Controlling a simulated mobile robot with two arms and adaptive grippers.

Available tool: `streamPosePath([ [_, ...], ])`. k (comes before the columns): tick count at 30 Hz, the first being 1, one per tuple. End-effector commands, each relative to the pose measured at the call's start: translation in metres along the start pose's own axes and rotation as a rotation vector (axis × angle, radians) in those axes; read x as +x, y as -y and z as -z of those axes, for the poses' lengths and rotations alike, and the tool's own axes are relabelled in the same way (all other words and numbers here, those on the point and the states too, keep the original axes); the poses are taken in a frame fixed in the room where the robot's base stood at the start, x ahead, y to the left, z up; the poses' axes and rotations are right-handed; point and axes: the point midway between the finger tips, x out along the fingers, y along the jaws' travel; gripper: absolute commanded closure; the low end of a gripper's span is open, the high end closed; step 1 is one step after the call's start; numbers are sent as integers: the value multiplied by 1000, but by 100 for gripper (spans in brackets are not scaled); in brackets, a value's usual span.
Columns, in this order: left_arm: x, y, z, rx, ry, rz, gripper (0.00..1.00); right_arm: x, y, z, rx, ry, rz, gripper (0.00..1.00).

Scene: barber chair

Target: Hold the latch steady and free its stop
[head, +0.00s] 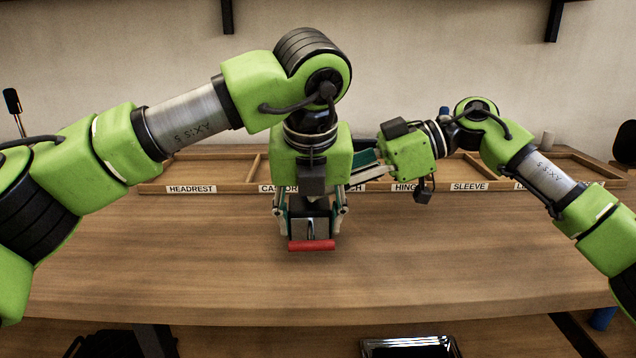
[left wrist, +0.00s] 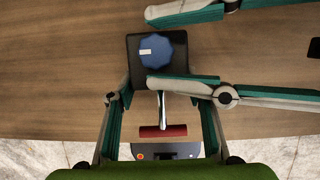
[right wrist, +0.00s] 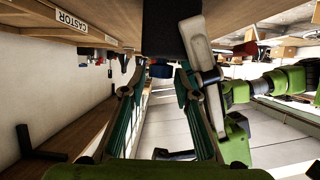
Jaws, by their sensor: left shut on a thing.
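The latch is a dark block (left wrist: 140,75) with a blue many-sided knob (left wrist: 158,50) on its top and a metal lever ending in a red bar. The red bar (head: 311,245) faces the front of the table in the head view. My left gripper (head: 311,210) comes down from above and is shut on the latch, one finger at each side. My right gripper (left wrist: 152,50) reaches in from the right in the left wrist view. Its fingers are open, one on each side of the knob with gaps. In the right wrist view the dark block (right wrist: 172,28) shows between its fingers.
A low wooden tray (head: 225,187) with labelled compartments runs along the back of the table, close behind both grippers. The wooden tabletop (head: 180,260) is clear at left, right and front. A black tray (head: 408,347) shows below the front edge.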

Motion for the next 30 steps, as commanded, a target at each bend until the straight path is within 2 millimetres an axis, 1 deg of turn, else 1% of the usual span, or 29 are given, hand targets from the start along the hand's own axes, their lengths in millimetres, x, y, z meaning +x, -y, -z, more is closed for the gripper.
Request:
streamPosePath([
  [1, -1, 0, -1, -1, 2, 1, 88, 4, 0, 0, 0, 0, 1, 72],
  [4, -1, 0, -1, -1, 2, 1, 88, 9, 0, 0, 0, 0, 1, 72],
  [12, -1, 0, -1, -1, 2, 1, 88, 10, 0, 0, 0, -1, 0, 72],
  [13, -1, 0, -1, -1, 2, 1, 88, 10, 0, 0, 0, -1, 0, 77],
  [14, -1, 0, -1, -1, 2, 1, 88, 10, 0, 0, 0, -1, 0, 84],
  [15, -1, 0, -1, -1, 2, 1, 88, 10, 0, 0, 0, -1, 0, 95],
  [16, -1, 0, -1, -1, 2, 1, 88, 10, 0, 0, 0, -1, 0, 100],
  [23, -1, 0, 0, -1, 2, 1, 88, 10, -1, 0, -4, 0, 11, 100],
  [30, -1, 0, 0, 1, 1, 0, 88, 11, -5, 1, -45, 1, 115, 100],
])
